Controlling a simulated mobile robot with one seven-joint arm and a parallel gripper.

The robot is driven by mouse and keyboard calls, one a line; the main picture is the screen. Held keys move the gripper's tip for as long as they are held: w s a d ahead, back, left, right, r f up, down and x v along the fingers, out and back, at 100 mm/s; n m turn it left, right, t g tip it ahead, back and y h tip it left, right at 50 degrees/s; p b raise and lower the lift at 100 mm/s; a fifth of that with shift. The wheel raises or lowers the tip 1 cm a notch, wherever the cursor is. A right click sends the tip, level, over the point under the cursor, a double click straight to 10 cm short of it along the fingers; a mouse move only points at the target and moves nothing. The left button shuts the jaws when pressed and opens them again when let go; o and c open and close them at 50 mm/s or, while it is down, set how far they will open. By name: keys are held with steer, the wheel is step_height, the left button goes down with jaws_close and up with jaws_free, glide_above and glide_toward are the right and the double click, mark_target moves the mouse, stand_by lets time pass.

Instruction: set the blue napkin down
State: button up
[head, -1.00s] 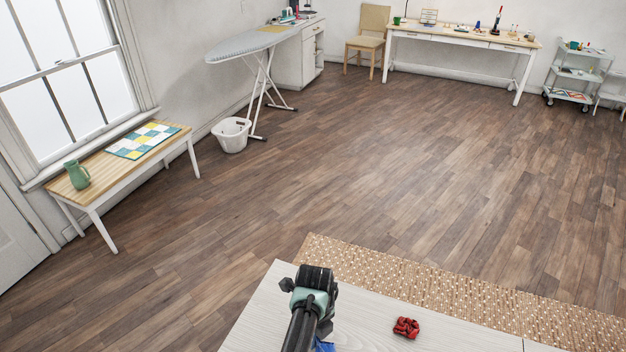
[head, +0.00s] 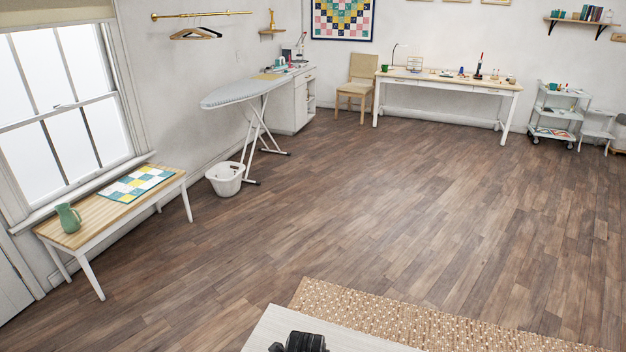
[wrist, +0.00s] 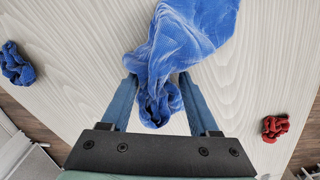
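A crumpled blue napkin (wrist: 190,35) fills the upper middle of the wrist view. Its bunched end lies between the two fingers of my gripper (wrist: 158,84), which press close on either side of it. The napkin looks large and near the camera, above a pale wood-grain table (wrist: 80,50); whether any of it touches the table I cannot tell. In the head view only a dark part of my arm shows at the bottom edge, and the napkin is out of that view.
A second, smaller blue cloth (wrist: 17,65) lies on the table at the left, and a crumpled red cloth (wrist: 275,128) at the right. Bare tabletop lies between. In the head view, a patterned rug (head: 400,322) lies beyond the pale table, with open floor behind.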

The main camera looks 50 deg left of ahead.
steer(key=p, duration=0.1)
steer(key=r+p, duration=0.2)
steer(key=shift+s+d+r, duration=0.25)
steer(key=shift+s, duration=0.05)
step_height(320, 180, up, 8)
steer(key=s+d+p, duration=0.2)
steer(key=p, duration=0.9)
steer(key=shift+s, duration=0.35)
steer(key=shift+d+f, duration=0.1)
steer(key=shift+f, duration=0.15)
steer(key=shift+c, duration=1)
steer(key=shift+w+d+f, duration=0.1)
steer(key=shift+w+d, duration=0.05)
steer(key=shift+w, duration=0.05)
steer(key=shift+c, duration=1.3)
steer(key=shift+w+d+f, duration=0.85)
steer(key=shift+d, duration=0.05)
jaws_close()
steer(key=shift+f, duration=1)
